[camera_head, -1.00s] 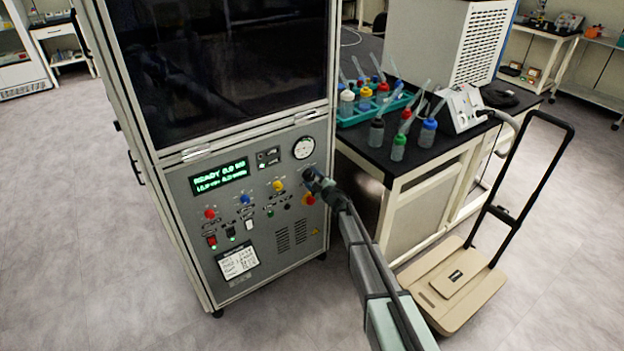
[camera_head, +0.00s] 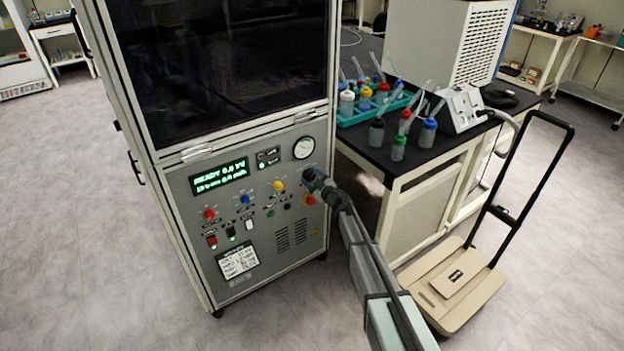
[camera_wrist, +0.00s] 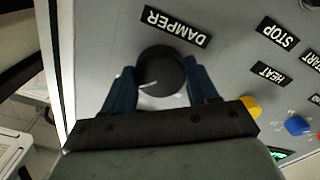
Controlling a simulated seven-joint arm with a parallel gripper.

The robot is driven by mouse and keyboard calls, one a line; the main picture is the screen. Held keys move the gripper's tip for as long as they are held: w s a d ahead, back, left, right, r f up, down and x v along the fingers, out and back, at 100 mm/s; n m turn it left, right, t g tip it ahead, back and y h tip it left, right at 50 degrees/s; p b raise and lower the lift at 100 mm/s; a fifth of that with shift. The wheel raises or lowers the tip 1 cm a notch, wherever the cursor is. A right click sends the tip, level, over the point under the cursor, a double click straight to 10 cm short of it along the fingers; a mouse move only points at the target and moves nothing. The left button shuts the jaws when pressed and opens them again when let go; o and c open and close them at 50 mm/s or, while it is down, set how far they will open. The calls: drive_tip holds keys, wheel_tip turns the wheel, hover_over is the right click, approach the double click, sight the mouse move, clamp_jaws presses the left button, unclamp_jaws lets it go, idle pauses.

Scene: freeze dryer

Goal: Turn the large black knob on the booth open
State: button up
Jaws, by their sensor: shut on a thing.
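The large black knob (camera_wrist: 160,72) sits on the booth's grey front panel beside a DAMPER label (camera_wrist: 176,26) in the wrist view. A white pointer line shows on the knob, toward its lower left. My gripper (camera_wrist: 160,85) has its two blue fingers on either side of the knob and is shut on it. In the head view my gripper (camera_head: 312,180) is at the upper right of the booth's control panel (camera_head: 265,260), and it hides the knob there.
A yellow knob (camera_wrist: 249,106) and a blue knob (camera_wrist: 297,125) lie to the right in the wrist view. A round gauge (camera_head: 304,147) is just above my gripper. A black-topped bench (camera_head: 375,150) with bottles stands to the right, with a cart (camera_head: 455,285) beyond my arm.

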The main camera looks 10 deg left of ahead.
drive_tip(key=o, duration=1.1)
drive_tip(key=shift+c, duration=0.2)
drive_tip(key=v, duration=1.3)
drive_tip(key=shift+s+d, duration=0.25)
